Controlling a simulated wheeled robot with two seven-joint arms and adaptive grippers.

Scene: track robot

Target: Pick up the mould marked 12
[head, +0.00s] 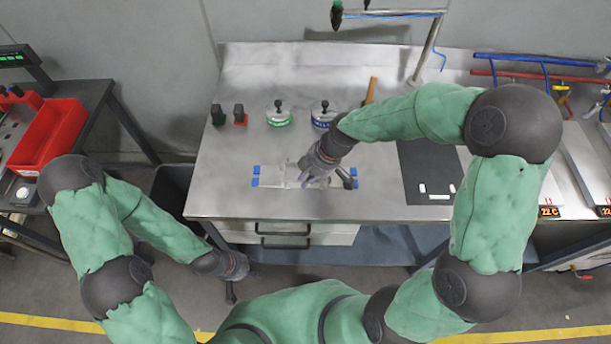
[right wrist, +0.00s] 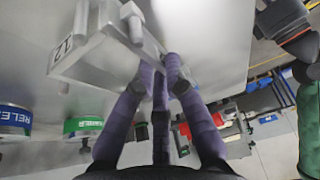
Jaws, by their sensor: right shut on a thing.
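The mould marked 12 (right wrist: 88,66) is a grey metal block with a dark "12" on its end face, in the right wrist view. My right gripper (right wrist: 160,68) has purple fingers shut on a part of its side. In the head view my right gripper (head: 308,180) is low over the steel bench, between blue corner marks (head: 256,170); it partly hides the metal mould there. I cannot tell whether the mould is clear of the bench. My left gripper (head: 233,285) hangs in front of the bench at the left, away from the mould; its fingers are unclear.
Green-labelled (head: 279,116) and blue-labelled (head: 322,114) round tins stand behind the marks on the steel bench (head: 225,160). Two small dark items (head: 240,114) stand left of them. A dark mat (head: 427,172) with white pieces lies right. A red bin (head: 45,138) is far left.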

